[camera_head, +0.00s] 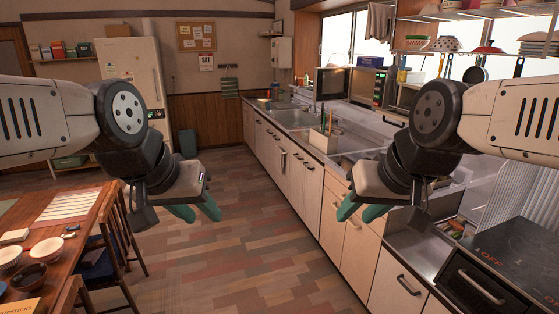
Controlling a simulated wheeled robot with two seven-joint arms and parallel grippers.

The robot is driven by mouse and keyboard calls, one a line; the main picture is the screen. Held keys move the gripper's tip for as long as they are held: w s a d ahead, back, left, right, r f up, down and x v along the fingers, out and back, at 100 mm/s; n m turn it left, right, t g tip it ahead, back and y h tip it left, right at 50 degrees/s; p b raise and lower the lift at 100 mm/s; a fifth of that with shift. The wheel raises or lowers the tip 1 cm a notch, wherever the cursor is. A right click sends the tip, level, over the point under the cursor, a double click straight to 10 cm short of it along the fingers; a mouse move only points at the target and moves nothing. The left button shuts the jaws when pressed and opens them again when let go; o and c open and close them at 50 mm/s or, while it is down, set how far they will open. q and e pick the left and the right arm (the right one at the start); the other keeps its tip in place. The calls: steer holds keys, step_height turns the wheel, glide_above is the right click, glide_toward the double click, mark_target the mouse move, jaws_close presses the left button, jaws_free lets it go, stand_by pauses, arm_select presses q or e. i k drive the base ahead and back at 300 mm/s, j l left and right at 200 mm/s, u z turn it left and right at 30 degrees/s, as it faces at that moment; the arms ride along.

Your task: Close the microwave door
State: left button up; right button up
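The microwave (379,90) stands small and far off on the counter along the right wall, below the window. A green display shows on its front. Its dark, framed door (333,84) appears to stand open, swung out to the left of the body. My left gripper (195,211) hangs over the floor at left of centre, with its teal fingers apart and nothing between them. My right gripper (359,211) is in front of the near counter cabinets, also with its fingers apart and empty. Both are well short of the microwave.
A long counter with a sink (294,117) runs along the right. A stove (520,257) is at the near right. A wooden table (75,245) with bowls and chairs stands at the left. The tiled floor (235,240) between is clear.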

mark_target(330, 84)
steer(key=i+j+u, duration=0.15)
steer(key=i+u, duration=0.2)
steer(key=i, duration=0.7)
steer(key=i+l+u, duration=0.15)
steer(key=i+u, duration=0.15)
steer(key=i, duration=0.8)
steer(key=i+z, duration=0.15)
steer(key=i, duration=0.3)
steer(key=i+j+z, duration=0.15)
steer(key=i, duration=0.25)
steer(key=i+j+z, duration=0.2)
steer(key=i, duration=0.25)
steer(key=i+j+z, duration=0.15)
steer(key=i, duration=0.25)
steer(key=i+j+z, duration=0.2)
steer(key=z, duration=0.15)
steer(key=i+j+z, duration=0.55)
steer(key=z, duration=0.2)
steer(key=i+j+z, duration=0.15)
steer(key=j+z, duration=0.2)
steer(key=i+j+z, duration=0.1)
steer(key=j+z, duration=0.6)
steer(key=j, duration=0.2)
steer(key=j+z, duration=0.35)
steer(key=j, duration=0.4)
steer(key=j+z, duration=0.35)
steer(key=j, duration=0.35)
steer(key=i+u, duration=0.45)
steer(key=i+l, duration=0.05)
